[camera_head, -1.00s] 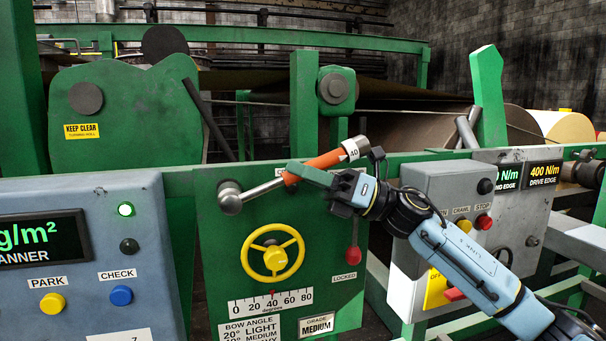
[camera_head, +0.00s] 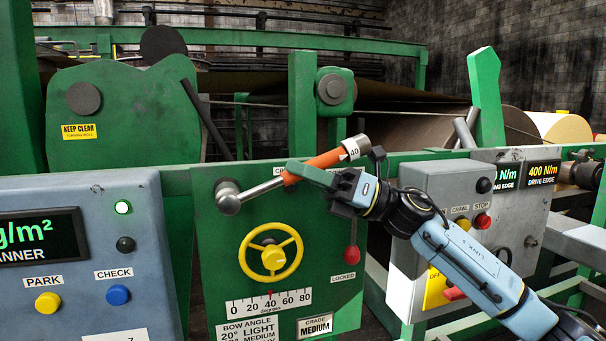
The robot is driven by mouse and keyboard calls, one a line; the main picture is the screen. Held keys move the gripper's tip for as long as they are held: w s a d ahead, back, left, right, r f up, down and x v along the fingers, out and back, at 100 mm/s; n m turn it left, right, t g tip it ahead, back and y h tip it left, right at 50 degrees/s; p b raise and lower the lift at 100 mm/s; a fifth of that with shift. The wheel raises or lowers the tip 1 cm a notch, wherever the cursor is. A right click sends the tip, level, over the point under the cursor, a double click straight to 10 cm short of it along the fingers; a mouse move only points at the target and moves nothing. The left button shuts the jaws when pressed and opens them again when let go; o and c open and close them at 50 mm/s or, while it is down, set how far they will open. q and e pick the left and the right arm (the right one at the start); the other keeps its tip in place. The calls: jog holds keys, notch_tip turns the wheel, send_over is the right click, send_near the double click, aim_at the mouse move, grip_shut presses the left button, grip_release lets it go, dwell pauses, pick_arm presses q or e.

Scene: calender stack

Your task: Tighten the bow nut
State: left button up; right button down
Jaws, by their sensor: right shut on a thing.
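A wrench (camera_head: 262,190) with a silver shaft, an orange grip and a silver end marked 40 slants up to the right across the top of the green bow panel (camera_head: 222,270). Its head sits over a round fitting (camera_head: 227,192) at the panel's upper left, where the bow nut itself is hidden. My right gripper (camera_head: 308,174) comes from the right and is shut on the orange grip. My left gripper is not in view.
Below the wrench are a yellow handwheel (camera_head: 271,253), a degree scale (camera_head: 269,302) with its red pointer near 40, and a red-knobbed lever (camera_head: 351,254) above a LOCKED label. A grey button box (camera_head: 440,190) stands behind my right arm. A scanner console (camera_head: 80,250) is at left.

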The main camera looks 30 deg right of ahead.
jog(key=shift+s+a+b, duration=0.1)
jog(key=shift+s+b, duration=0.4)
dwell(1.3)
jog(key=shift+s+a+r+b, duration=0.1)
jog(key=shift+s+a+b, duration=0.1)
jog(key=shift+s+b, duration=0.4)
jog(key=shift+s+a+b, duration=0.2)
jog(key=shift+s+b, duration=0.15)
jog(key=shift+s, duration=0.45)
